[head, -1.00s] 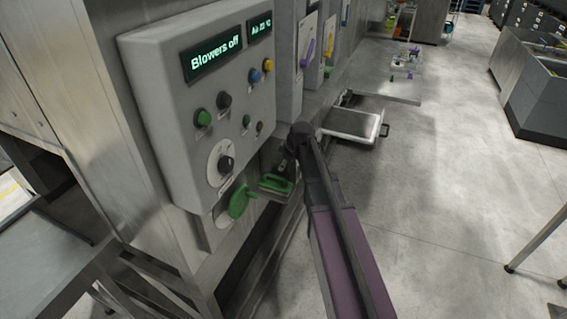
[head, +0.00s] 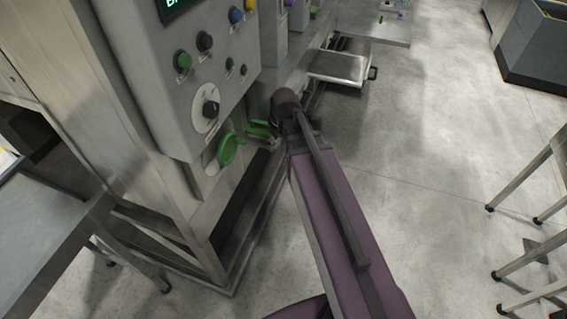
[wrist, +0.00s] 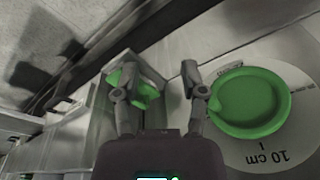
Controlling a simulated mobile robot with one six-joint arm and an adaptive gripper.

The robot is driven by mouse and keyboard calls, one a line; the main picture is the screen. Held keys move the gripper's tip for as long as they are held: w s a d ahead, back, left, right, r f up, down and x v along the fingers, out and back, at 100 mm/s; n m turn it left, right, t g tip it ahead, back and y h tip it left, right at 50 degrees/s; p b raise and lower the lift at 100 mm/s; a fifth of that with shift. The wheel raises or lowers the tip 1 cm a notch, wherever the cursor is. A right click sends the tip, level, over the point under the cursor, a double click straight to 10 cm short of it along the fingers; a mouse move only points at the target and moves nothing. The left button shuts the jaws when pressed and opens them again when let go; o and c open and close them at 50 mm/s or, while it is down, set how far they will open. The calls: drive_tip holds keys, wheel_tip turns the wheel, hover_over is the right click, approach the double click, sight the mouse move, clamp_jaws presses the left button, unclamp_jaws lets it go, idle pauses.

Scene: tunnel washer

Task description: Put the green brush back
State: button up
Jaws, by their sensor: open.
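The green brush (head: 261,129) is low beside the control cabinet in the head view, partly hidden behind my wrist. In the wrist view the green brush (wrist: 147,92) shows between and beyond my fingers, over a grey tray-like ledge (wrist: 150,72). My gripper (wrist: 153,76) is open, one finger on each side of the brush in the picture. I cannot tell whether the fingers touch it. In the head view my gripper is mostly hidden by my own arm.
A round green cover (head: 229,150) is on the cabinet's lower front; it also shows in the wrist view (wrist: 250,101), on a white plate marked 10 cm. Knobs and buttons are above it. A metal drawer (head: 338,67) sticks out beyond. Open floor lies to the right.

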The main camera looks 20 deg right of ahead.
drive_tip(key=s+m+g+h, duration=0.1)
drive_tip(key=s+m, duration=0.3)
drive_tip(key=s, duration=0.5)
drive_tip(key=shift+a, duration=0.2)
drive_tip(key=shift+w+f, duration=0.1)
